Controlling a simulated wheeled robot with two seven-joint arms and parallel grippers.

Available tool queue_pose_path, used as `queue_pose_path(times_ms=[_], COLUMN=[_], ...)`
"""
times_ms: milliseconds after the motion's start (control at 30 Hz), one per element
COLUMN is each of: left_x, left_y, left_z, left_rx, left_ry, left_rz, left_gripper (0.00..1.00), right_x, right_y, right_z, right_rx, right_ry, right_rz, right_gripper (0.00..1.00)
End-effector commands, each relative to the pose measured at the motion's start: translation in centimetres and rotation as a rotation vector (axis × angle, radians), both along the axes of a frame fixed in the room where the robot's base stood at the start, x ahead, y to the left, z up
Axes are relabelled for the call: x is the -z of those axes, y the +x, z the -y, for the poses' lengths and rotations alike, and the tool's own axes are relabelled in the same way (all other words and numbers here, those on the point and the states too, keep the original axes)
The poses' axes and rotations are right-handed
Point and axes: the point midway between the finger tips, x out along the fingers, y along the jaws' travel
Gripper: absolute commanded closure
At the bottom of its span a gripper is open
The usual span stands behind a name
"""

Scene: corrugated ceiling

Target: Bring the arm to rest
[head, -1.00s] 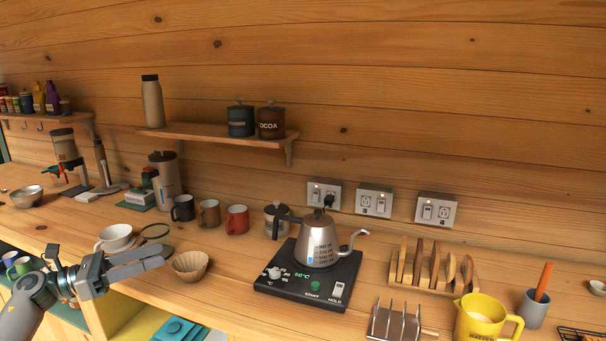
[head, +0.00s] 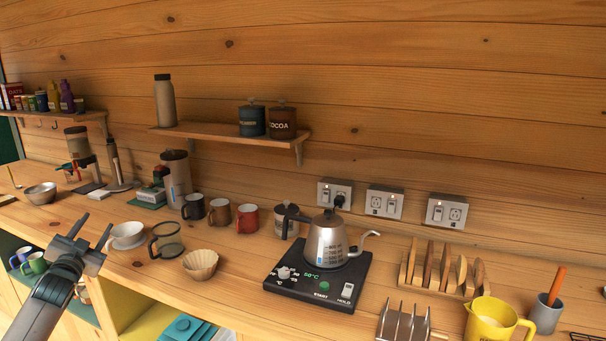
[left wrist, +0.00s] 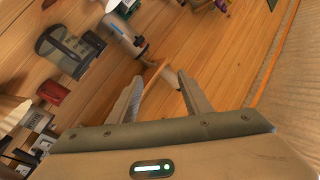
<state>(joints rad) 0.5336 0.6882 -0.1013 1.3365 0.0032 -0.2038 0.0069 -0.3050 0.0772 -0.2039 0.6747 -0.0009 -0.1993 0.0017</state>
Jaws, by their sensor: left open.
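My left gripper (head: 92,230) is at the left of the head view, above the front part of the wooden counter (head: 60,212). Its two fingers are spread apart with nothing between them. In the left wrist view the fingers (left wrist: 158,92) also stand apart and empty. My right gripper shows in neither view.
A glass carafe (head: 168,246) and a coffee filter (head: 200,264) stand right of the cup. A metal bowl (head: 41,193) stands at the far left. Open shelves lie below the counter edge.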

Motion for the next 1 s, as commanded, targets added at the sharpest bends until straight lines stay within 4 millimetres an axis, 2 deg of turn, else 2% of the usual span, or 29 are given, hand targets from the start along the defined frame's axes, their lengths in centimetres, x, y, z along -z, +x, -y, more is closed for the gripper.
queue_pose_path(times_ms=[33, 167, 333, 567, 767, 800, 867, 1000], left_x=[2.4, 7.2, 14.8, 27.3, 38.1, 40.3, 43.4, 50.4], left_y=[0.0, -0.3, -1.4, -4.7, -9.4, -10.7, -12.5, -17.5], left_z=[0.4, 1.0, 2.3, 4.8, 7.5, 8.1, 9.1, 11.5], left_rx=[0.002, 0.000, -0.001, -0.008, -0.014, -0.016, -0.018, -0.026], left_ry=[-0.011, -0.034, -0.073, -0.137, -0.194, -0.205, -0.222, -0.261], left_rz=[-0.029, -0.087, -0.181, -0.339, -0.483, -0.515, -0.558, -0.664], left_gripper=[0.55, 0.55, 0.55, 0.55, 0.55, 0.55, 0.55, 0.55], right_x=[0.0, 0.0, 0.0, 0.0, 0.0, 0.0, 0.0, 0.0], right_y=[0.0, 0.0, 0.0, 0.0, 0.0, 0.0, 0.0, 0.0], right_z=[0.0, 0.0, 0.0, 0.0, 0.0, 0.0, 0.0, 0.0], right_rx=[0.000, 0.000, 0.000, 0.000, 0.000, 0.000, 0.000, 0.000], right_ry=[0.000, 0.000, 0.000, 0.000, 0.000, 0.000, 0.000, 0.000], right_rz=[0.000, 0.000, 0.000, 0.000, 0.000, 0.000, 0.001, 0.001], right_gripper=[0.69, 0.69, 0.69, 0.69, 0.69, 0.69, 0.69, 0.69])
